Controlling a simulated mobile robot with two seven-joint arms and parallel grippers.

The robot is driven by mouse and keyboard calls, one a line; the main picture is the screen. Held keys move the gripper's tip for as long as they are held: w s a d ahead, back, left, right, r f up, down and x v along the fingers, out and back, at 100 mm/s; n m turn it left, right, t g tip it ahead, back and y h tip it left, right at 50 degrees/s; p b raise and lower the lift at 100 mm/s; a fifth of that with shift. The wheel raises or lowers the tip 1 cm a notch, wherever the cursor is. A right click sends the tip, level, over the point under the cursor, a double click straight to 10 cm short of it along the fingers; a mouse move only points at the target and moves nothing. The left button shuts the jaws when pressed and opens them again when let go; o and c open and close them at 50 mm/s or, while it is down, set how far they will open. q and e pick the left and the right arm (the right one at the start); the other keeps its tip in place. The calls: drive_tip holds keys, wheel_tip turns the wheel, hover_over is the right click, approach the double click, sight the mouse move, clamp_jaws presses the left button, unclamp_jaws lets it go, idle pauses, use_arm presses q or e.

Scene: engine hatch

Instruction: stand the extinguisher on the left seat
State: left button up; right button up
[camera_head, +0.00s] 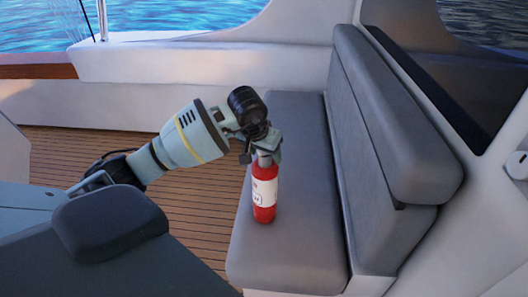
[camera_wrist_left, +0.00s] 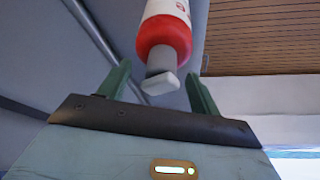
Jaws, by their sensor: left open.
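The red extinguisher (camera_head: 264,192) with a white label is upright on the grey seat cushion (camera_head: 290,248), near the cushion's left edge. Its base appears to rest on the cushion. My left gripper (camera_head: 265,154) is at its top, with the arm reaching in from the left. In the left wrist view the extinguisher (camera_wrist_left: 164,38) shows its red body and grey top, which lies between the two green fingers of my open left gripper (camera_wrist_left: 158,80). Gaps show beside the grey top. My right gripper is not in view.
The seat's grey backrest (camera_head: 385,150) rises to the right of the extinguisher. A wooden slatted floor (camera_head: 75,160) lies to the left of the seat. A white wall (camera_head: 200,62) closes off the back. The cushion is clear behind and in front of the extinguisher.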

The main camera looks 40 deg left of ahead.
use_arm(q)
drive_tip(key=v, duration=1.2)
drive_tip(key=shift+r, duration=0.1)
